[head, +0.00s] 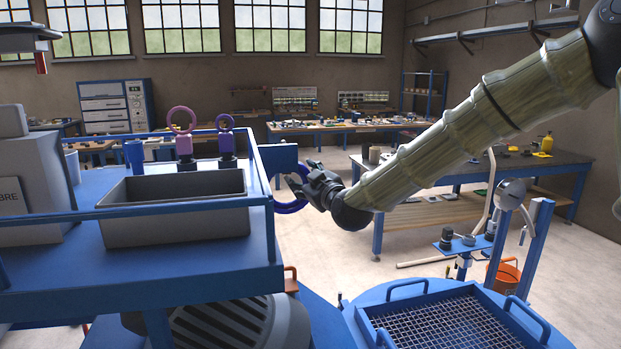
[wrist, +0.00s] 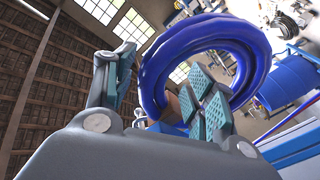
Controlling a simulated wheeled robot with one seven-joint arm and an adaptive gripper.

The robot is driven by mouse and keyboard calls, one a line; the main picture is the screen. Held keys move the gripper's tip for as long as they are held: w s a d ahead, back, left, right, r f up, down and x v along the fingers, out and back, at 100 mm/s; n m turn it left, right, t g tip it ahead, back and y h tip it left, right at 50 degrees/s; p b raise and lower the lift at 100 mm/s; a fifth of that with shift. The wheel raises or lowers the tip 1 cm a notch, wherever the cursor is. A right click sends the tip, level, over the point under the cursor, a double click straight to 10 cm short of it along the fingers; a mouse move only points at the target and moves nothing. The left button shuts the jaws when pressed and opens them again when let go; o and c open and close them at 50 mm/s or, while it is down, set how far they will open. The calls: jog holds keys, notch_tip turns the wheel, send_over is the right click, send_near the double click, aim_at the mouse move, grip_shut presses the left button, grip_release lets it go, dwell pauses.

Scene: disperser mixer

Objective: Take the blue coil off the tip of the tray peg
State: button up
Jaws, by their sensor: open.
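The blue coil (head: 291,208) is a thick ring at the right end of the blue bench, beside a blue plate (head: 283,157). In the wrist view the coil (wrist: 257,55) is large and close, beyond the fingers. My gripper (head: 304,181) is at the coil's right side in the head view and hides part of it. In the wrist view my gripper (wrist: 163,92) has its fingers spread, with the right finger overlapping the coil's lower part. I cannot tell whether they touch. The tray peg and its tip are not clearly visible.
A grey open bin (head: 175,220) stands on the blue bench, inside a blue rail (head: 263,172). Two small ring-topped pieces (head: 183,140) stand behind it. A blue-framed mesh tray (head: 450,325) is at the lower right. Open floor lies beyond the bench.

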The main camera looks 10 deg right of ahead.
jog(key=shift+w+a, duration=0.15)
jog(key=shift+w, duration=0.4)
grip_shut()
jog(key=c, duration=0.7)
grip_release()
grip_shut()
jog(key=shift+r, duration=0.1)
jog(key=shift+r, duration=0.15)
jog(key=shift+r+p, duration=0.3)
jog(key=shift+r, duration=0.15)
